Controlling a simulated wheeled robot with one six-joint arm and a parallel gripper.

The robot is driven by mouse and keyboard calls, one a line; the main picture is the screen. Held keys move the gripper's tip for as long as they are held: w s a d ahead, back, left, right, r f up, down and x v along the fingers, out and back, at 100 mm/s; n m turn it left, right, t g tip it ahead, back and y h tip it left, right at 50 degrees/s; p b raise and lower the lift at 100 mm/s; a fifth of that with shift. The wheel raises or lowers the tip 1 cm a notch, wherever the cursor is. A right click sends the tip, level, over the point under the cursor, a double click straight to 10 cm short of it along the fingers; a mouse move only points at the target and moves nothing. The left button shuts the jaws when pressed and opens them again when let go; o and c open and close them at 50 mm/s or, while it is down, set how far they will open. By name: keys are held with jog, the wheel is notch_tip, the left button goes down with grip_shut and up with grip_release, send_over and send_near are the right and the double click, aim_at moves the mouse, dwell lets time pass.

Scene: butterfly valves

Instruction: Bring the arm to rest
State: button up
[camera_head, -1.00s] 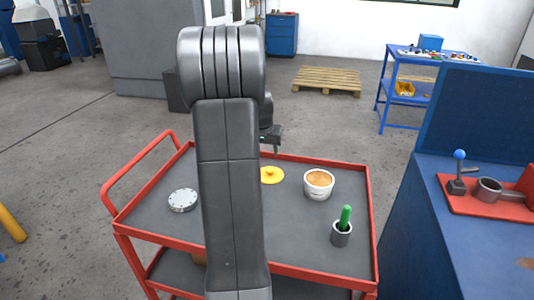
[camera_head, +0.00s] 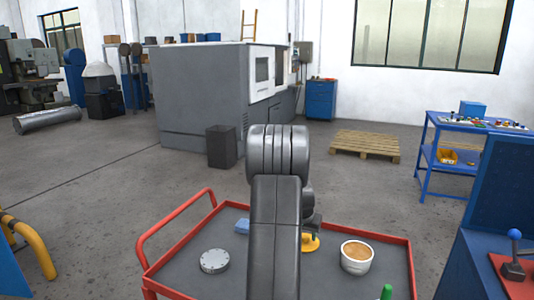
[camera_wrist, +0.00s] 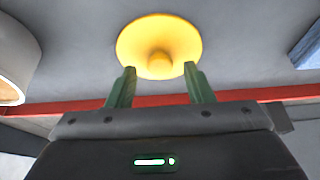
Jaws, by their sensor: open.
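My arm rises in front of the red-edged cart in the head view, and its folded upper part hides part of the cart top. My gripper (camera_wrist: 159,72) is open in the wrist view, with two green fingers apart and nothing between them. A yellow round piece with a small central knob (camera_wrist: 160,45) lies just beyond the fingertips. In the head view this yellow piece (camera_head: 311,243) shows partly behind my arm; my gripper is mostly hidden there. Whether the fingers touch the yellow piece I cannot tell.
On the red cart (camera_head: 182,238) stand a white cup with tan contents (camera_head: 357,257), a grey flanged disc (camera_head: 214,261), a blue piece (camera_head: 242,227) and a green handle (camera_head: 386,292). A blue bench (camera_head: 480,240) stands at right. Open floor and a pallet (camera_head: 366,145) lie beyond.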

jog(key=shift+x, duration=0.95)
notch_tip(320, 180, up, 2)
jog(key=shift+r, duration=0.6)
